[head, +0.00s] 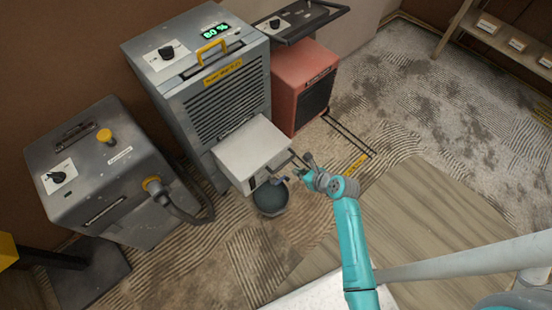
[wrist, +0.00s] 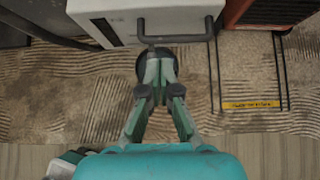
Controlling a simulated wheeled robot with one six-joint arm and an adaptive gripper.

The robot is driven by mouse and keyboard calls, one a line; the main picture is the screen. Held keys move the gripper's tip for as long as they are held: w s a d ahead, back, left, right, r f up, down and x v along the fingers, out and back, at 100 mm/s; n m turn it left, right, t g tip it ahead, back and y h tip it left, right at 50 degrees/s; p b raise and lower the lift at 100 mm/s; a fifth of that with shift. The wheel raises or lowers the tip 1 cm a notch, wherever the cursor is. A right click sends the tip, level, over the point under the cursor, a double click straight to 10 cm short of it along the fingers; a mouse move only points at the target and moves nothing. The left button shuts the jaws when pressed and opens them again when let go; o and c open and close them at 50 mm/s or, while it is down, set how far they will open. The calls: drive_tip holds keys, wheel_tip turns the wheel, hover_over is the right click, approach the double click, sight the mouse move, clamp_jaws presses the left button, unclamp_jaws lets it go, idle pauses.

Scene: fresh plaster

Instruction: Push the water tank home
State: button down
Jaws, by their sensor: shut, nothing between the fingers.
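The water tank (head: 248,150) is a pale box sticking out of the lower front of the grey dehumidifier (head: 205,85), whose display reads 80 %. In the wrist view the tank (wrist: 125,18) is at the top, with a dark bar handle (wrist: 180,38) across its front. My gripper (head: 284,179) is shut and empty in front of the tank. In the wrist view my gripper's fingertips (wrist: 160,55) lie close together just below the handle. I cannot tell whether they touch it.
A dark round bucket (head: 270,200) stands on the floor below the tank front. A red heater (head: 302,85) stands to the right, beside a yellow-labelled floor frame (head: 357,164). A grey machine (head: 105,175) with a hose stands left. A shelf (head: 500,38) is at the back right.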

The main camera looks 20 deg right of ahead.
approach(273, 159)
wheel_tip(273, 159, down, 4)
drive_tip(key=w, duration=0.1)
drive_tip(key=w+a, duration=0.1)
drive_tip(key=w, duration=0.1)
drive_tip(key=shift+w+a, duration=0.3)
drive_tip(key=shift+w, duration=0.45)
